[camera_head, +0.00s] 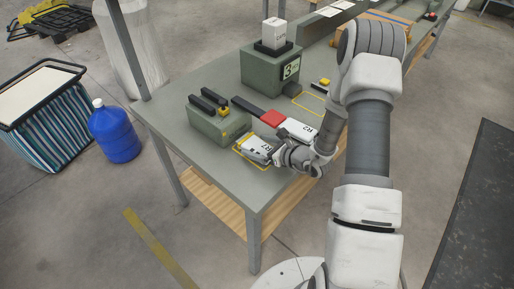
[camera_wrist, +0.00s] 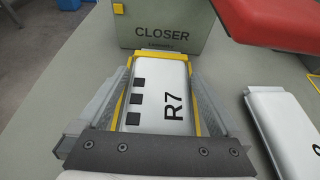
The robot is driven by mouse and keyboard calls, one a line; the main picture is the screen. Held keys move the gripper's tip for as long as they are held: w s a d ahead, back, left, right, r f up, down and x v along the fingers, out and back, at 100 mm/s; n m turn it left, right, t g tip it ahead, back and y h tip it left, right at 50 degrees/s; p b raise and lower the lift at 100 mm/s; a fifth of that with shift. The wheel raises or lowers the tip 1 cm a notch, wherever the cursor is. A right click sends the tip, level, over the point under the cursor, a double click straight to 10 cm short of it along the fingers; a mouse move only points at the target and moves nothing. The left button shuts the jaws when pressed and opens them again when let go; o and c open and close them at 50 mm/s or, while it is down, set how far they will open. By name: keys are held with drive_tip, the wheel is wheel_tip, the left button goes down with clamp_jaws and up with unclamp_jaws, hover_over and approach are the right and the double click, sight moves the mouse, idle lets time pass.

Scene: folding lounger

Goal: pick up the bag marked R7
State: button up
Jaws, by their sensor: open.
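In the head view, the bag (camera_head: 257,147) lies in front of the green box, partly hidden by my gripper (camera_head: 273,153).
A green box labelled CLOSER (camera_wrist: 165,30) stands just beyond the bag. A second white bag (camera_wrist: 286,132) lies to the right, near a red object (camera_wrist: 275,22). Another green box (camera_head: 268,72) stands farther back. The table's front edge is close.

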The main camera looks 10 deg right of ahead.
drive_tip(key=c, duration=1.2)
drive_tip(key=shift+c, duration=0.2)
drive_tip(key=shift+r, duration=0.15)
